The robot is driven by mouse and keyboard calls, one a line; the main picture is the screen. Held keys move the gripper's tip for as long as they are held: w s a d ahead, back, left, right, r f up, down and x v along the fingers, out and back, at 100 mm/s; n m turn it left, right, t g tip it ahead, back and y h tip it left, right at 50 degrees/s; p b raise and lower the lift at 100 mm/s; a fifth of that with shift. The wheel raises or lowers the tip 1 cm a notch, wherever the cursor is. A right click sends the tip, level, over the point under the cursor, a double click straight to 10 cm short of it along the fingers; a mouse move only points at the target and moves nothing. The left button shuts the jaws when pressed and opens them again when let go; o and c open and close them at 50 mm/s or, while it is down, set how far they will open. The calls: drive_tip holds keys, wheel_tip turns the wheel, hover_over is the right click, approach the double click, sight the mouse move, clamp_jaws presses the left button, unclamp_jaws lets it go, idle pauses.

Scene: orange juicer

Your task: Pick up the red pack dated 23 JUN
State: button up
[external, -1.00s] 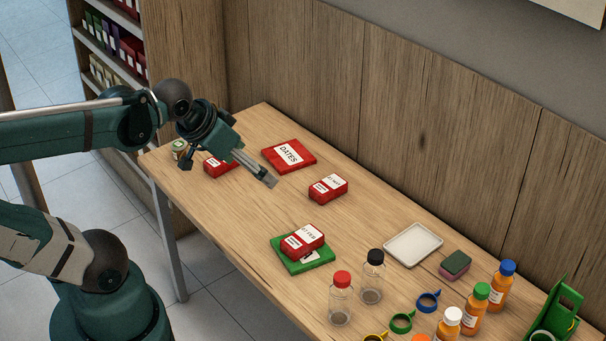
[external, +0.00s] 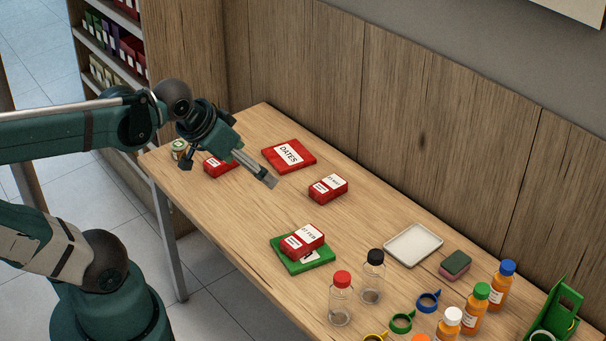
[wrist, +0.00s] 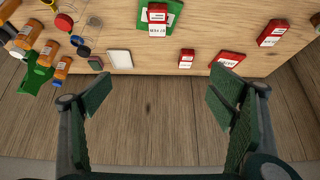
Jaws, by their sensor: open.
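Three red packs with white labels show. One pack (external: 302,239) lies on a green mat (external: 322,259); its label seems to read FEB. It also shows in the wrist view (wrist: 157,28). A second pack (external: 328,189) lies on the bare table, right of my gripper; it is also in the wrist view (wrist: 186,59). The third pack (external: 217,167) is partly hidden behind my gripper and shows at upper right in the wrist view (wrist: 272,33). I cannot read 23 JUN on any. My gripper (external: 268,180) is open and empty above the table; its fingers (wrist: 160,92) are wide apart.
A red tray marked DATES (external: 307,163) lies near the back wall. A white tray (external: 413,245), sponge (external: 455,263), clear jars (external: 341,302), juice bottles and a green stand (external: 552,318) fill the right end. Bare table lies left of the green mat.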

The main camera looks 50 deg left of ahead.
idle(0.3)
drive_tip(key=w+a+f+n+g+y, duration=0.1)
drive_tip(key=w+a+f+n+g, duration=0.15)
drive_tip(key=w+a+n, duration=0.5)
drive_tip(key=w+a+f+n+g, duration=0.25)
drive_tip(key=w+a, duration=0.55)
drive_tip(key=a, duration=0.6)
drive_tip(key=w+a+f+n, duration=0.1)
drive_tip(key=a+f+n, duration=0.1)
drive_tip(key=a+f, duration=0.4)
drive_tip(key=a+f+n+g, duration=0.1)
drive_tip(key=a+f+n, duration=0.2)
drive_tip(key=a+f, duration=0.3)
drive_tip(key=w+a+f+n+g, duration=0.1)
drive_tip(key=a+f+n, duration=0.2)
drive_tip(key=a+f, duration=0.4)
drive_tip(key=shift+w+a+f+h, duration=0.1)
drive_tip(key=shift+w+a+h, duration=0.1)
drive_tip(key=shift+a, duration=0.7)
drive_tip(key=shift+w+a+h, duration=0.15)
drive_tip(key=shift+a+h, duration=0.05)
drive_tip(key=shift+a, duration=0.7)
drive_tip(key=shift+s+a+f+n, duration=0.1)
drive_tip(key=shift+a+f+n, duration=0.3)
drive_tip(key=shift+a+f, duration=0.1)
drive_tip(key=shift+d, duration=0.1)
drive_tip(key=shift+f+b, duration=0.45)
drive_tip(key=shift+f, duration=0.85)
